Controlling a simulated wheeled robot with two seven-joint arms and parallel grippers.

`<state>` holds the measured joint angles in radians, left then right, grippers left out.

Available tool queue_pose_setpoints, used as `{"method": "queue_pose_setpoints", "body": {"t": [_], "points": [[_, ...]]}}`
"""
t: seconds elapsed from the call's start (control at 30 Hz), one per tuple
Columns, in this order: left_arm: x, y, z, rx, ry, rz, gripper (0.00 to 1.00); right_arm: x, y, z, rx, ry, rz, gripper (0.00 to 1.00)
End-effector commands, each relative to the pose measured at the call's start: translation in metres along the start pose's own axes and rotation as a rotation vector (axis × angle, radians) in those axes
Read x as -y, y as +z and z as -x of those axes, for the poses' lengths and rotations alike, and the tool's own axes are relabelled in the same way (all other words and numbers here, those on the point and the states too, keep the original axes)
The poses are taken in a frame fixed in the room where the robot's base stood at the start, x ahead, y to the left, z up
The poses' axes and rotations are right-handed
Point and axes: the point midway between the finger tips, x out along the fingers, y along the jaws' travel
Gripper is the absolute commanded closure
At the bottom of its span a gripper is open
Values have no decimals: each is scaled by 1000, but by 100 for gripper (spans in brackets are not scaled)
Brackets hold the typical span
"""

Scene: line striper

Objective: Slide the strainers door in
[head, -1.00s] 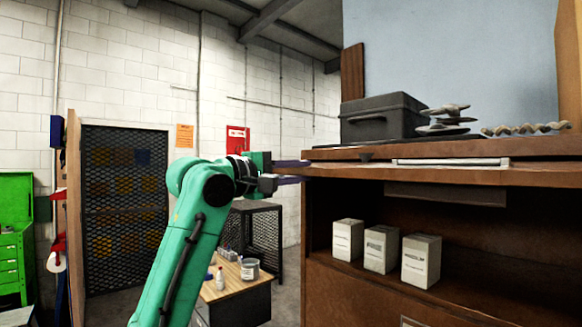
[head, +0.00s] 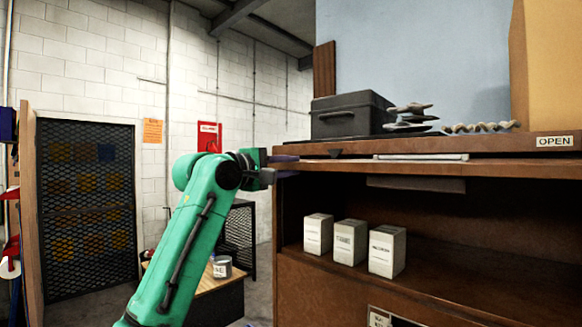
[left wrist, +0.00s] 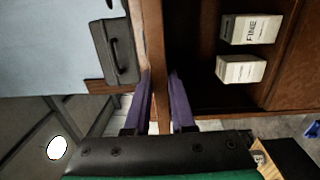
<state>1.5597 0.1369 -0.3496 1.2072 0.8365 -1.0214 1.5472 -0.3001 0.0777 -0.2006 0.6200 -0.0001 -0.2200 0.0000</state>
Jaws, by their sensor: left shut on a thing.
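A brown wooden cabinet fills the right of the head view. A flat wooden panel (head: 335,166), which looks like the strainers door, lies level across the top of its open compartment. My left gripper (head: 284,166) is at the panel's left end, one finger above and one below. In the left wrist view the purple fingers of my left gripper (left wrist: 161,88) stand either side of the wooden board's edge (left wrist: 155,50), shut on it. Three white boxes (head: 350,243) stand on the shelf inside; one reads FINE in the wrist view (left wrist: 250,29). My right gripper is not in view.
A dark case (head: 350,117), stacked grey pieces (head: 409,114) and a wavy piece (head: 482,127) rest on the cabinet top. An OPEN label (head: 555,141) is at its right edge. A low wooden bench (head: 215,282) and a mesh cage (head: 238,235) stand behind my left arm.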

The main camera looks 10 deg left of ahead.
Motion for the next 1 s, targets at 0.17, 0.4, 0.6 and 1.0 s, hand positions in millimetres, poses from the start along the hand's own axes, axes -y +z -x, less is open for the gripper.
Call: {"method": "queue_pose_setpoints", "body": {"t": [0.17, 0.4, 0.6, 1.0], "points": [[0, 0, -6, 0, 2, -2, 100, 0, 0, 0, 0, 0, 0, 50], [0, 0, -8, 0, 2, -2, 100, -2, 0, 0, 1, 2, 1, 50], [0, 1, -24, 1, 3, 0, 100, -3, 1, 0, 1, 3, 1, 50], [1, 4, -62, 12, -4, -4, 100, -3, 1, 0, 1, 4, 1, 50]]}}
